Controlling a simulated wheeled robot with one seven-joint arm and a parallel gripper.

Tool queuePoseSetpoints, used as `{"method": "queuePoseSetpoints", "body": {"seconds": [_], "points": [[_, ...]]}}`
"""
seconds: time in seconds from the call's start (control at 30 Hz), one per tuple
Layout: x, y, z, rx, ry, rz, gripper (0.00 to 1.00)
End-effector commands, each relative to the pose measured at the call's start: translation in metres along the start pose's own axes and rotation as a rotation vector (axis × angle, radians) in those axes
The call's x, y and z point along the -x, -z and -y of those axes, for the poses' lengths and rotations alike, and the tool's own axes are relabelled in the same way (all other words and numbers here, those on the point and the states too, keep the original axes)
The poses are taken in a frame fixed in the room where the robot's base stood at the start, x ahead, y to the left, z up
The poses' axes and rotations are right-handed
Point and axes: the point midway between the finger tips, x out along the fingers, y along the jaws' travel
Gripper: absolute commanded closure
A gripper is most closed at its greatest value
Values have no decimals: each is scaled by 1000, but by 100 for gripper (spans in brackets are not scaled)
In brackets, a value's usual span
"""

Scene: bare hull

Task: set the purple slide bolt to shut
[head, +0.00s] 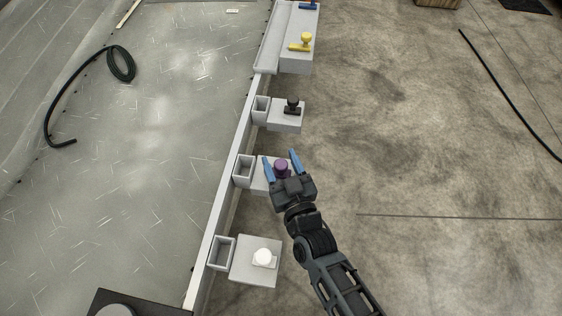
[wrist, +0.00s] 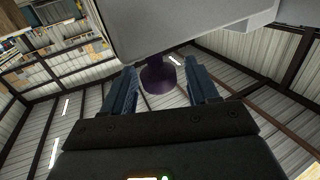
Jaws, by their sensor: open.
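The purple slide bolt's knob (head: 281,167) stands on a grey block (head: 259,184) in the head view. A square grey socket (head: 243,170) sits to the block's left, with a gap between them. My gripper (head: 280,158) is open, with its two blue fingers on either side of the purple knob. In the wrist view the dark purple knob (wrist: 158,76) shows between the open fingers (wrist: 160,88), below the pale block (wrist: 185,25). I cannot tell whether the fingers touch it. The bolt's bar is mostly hidden by my gripper.
A white bolt (head: 264,258) lies nearer, a black bolt (head: 292,105) farther, each on its own block. A yellow handle (head: 302,43) and a blue one (head: 308,5) are farther back. A rail (head: 222,190) runs along the left.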

Motion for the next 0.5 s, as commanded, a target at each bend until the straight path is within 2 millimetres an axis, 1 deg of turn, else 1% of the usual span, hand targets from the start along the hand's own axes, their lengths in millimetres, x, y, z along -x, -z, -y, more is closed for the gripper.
{"method": "queuePoseSetpoints", "body": {"seconds": [0.03,0.07,0.5], "points": [[0,0,0,0,0,0,44],[0,0,0,0,0,0,47],[0,0,0,0,0,0,89]]}}
